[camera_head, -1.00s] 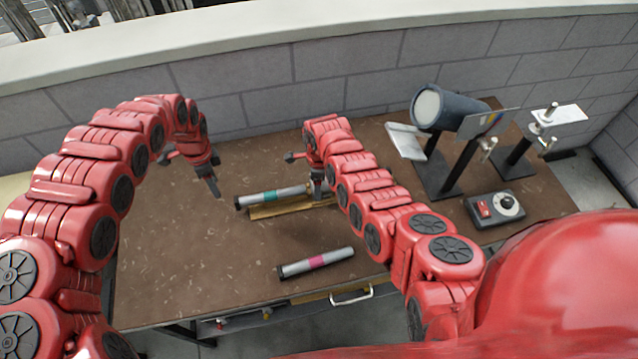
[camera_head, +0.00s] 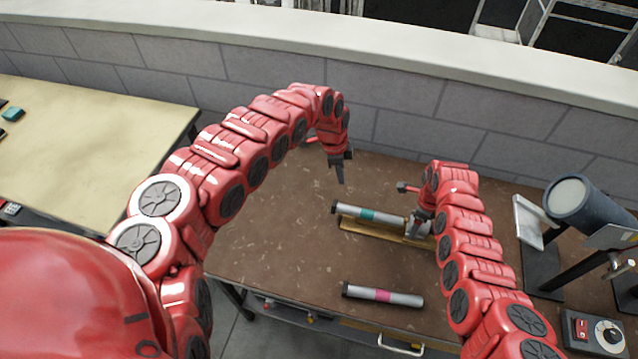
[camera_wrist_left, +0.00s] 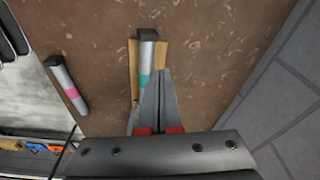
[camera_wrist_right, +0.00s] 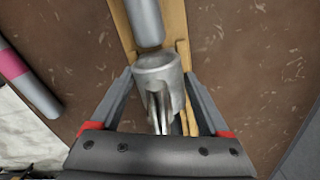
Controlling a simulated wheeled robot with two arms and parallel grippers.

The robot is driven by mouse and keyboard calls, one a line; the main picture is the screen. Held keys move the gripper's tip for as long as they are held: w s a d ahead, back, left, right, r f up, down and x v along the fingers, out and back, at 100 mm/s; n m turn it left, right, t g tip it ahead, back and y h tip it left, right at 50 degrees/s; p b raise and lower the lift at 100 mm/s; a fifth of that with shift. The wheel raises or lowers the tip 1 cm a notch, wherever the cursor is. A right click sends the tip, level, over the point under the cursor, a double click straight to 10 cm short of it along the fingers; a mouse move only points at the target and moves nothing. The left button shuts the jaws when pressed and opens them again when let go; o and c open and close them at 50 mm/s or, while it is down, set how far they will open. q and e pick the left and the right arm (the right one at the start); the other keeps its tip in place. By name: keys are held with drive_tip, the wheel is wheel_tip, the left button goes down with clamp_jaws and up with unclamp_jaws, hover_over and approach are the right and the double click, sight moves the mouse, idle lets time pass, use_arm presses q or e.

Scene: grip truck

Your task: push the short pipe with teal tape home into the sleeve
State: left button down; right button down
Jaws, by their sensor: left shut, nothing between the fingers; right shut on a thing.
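The short pipe with teal tape (camera_head: 352,212), grey with a dark left end, lies along a wooden cradle (camera_head: 350,225). Its right end points at the grey metal sleeve (camera_wrist_right: 158,80). My right gripper (camera_wrist_right: 158,73) is shut on the sleeve, with a finger on each side. My left gripper (camera_head: 341,181) is shut and empty, pointing down behind the pipe's dark end. Its fingers partly hide the pipe in the left wrist view (camera_wrist_left: 158,75).
A pipe with pink tape (camera_head: 383,295) lies on the brown table (camera_head: 285,225) nearer the front edge. A dark cylinder on a stand (camera_head: 580,205) and a switch box (camera_head: 597,332) are at the right. A grey block wall runs behind. The table's left part is clear.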

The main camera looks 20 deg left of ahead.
use_arm(q)
drive_tip(key=w+d+n+h, duration=0.1)
drive_tip(key=w+d+h, duration=0.1)
drive_tip(key=w, duration=0.1)
drive_tip(key=n+t+h, duration=0.2)
drive_tip(key=n+t, duration=0.1)
drive_tip(key=n, duration=0.1)
approach(344, 208)
drive_tip(key=w+a+r, duration=0.1)
drive_tip(key=w+a, duration=0.2)
drive_tip(key=a, duration=0.2)
drive_tip(key=f, duration=0.8)
drive_tip(key=shift+s+d+f, duration=0.15)
drive_tip(key=shift+s+f, duration=0.05)
drive_tip(key=shift+s, duration=0.05)
drive_tip(key=shift+d+f, duration=0.2)
drive_tip(key=shift+d, duration=0.05)
drive_tip(key=shift+d+y, duration=0.3)
drive_tip(key=shift+d, duration=0.3)
drive_tip(key=shift+d, duration=0.15)
idle(0.6)
drive_tip(key=shift+d, duration=3.45)
drive_tip(key=shift+d, duration=0.2)
